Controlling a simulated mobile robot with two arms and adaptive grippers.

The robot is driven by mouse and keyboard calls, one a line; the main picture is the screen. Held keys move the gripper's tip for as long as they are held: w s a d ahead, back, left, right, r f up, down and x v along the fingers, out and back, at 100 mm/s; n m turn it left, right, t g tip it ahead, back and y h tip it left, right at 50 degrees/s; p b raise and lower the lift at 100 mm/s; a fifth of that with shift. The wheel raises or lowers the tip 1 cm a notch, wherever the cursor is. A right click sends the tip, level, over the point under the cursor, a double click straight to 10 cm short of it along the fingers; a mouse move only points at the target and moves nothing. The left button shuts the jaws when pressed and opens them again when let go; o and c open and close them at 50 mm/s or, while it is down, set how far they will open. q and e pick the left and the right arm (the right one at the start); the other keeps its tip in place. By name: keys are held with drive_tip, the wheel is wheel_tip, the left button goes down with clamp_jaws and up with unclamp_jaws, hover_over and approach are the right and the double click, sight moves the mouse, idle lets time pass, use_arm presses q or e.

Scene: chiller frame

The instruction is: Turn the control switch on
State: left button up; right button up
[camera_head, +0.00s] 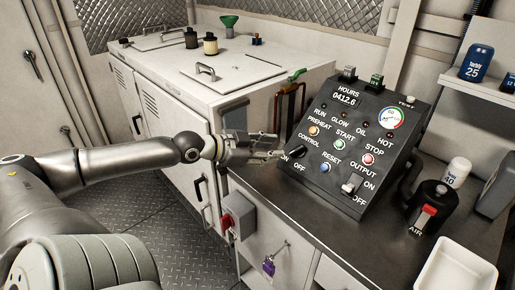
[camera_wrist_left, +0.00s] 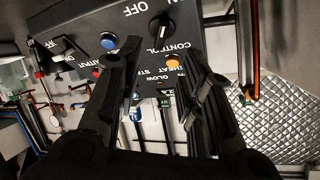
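The control switch (camera_head: 297,151) is a black rotary knob on the lower left of the sloped black control panel (camera_head: 328,190), with ON and OFF printed below it. It also shows in the left wrist view (camera_wrist_left: 159,27), where the panel is upside down. I cannot tell clearly which word the knob points to. My left gripper (camera_head: 277,146) is just left of the knob in the head view, seemingly apart from it. In the wrist view its fingers (camera_wrist_left: 165,65) are spread with nothing between them, and the knob shows beyond the gap. My right gripper is out of view.
Colored buttons surround the knob, including a blue RESET button (camera_head: 325,167). A white output switch (camera_head: 349,188) is at the lower right. A grey box (camera_head: 239,214) is below the gripper.

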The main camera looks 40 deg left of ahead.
use_arm(q)
drive_tip(key=v, duration=0.3)
drive_tip(key=shift+s+a, duration=0.1)
drive_tip(key=shift+s, duration=0.15)
idle(0.5)
